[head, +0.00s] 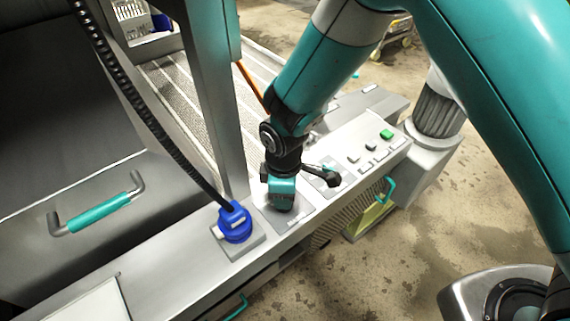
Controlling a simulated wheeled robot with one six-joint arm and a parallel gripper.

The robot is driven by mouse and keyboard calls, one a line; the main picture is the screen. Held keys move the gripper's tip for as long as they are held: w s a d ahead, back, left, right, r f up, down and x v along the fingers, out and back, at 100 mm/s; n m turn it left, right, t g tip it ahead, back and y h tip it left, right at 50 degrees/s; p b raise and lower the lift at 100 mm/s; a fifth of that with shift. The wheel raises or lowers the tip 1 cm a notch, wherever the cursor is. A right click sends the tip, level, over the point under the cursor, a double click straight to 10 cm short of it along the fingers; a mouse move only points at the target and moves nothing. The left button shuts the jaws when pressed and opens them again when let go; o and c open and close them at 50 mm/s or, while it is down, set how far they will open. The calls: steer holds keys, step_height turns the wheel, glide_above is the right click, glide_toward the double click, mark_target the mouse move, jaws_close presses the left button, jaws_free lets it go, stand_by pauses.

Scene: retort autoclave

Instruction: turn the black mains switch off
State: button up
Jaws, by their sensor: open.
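My gripper (281,203) points down over the light control panel (262,248), above a grey plate (297,219). A black lever-like part (328,177), which looks like the mains switch, sits on another grey plate just right of my gripper. Its left end runs close to my wrist, and I cannot tell whether they touch. My gripper's jaws are open, with the fingertips small and dark; nothing shows between them. What lies directly under the gripper is hidden, and the switch's exact position is hard to read.
A blue plug (236,223) with a black ribbed cable (140,107) stands left of my gripper. A green button (387,134) and small keys sit farther right on the panel. A steel post (211,90) rises behind. A teal-handled door (98,215) is at left.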

step_height(320, 180, up, 16)
steer(key=b, duration=0.1)
steer(key=shift+d+r, duration=0.1)
steer(key=shift+r, duration=0.05)
stand_by(0.4)
steer(key=s+d+r+m+y, duration=0.2)
steer(key=s+d+r+m, duration=0.2)
steer(key=s+d, duration=0.2)
steer(key=s+d+r+m+y, duration=0.2)
steer(key=s+d+r+m, duration=0.3)
steer(key=s, duration=0.5)
steer(key=shift+s+d+r, duration=0.2)
steer(key=shift+d+r, duration=0.05)
steer(key=shift+d, duration=0.2)
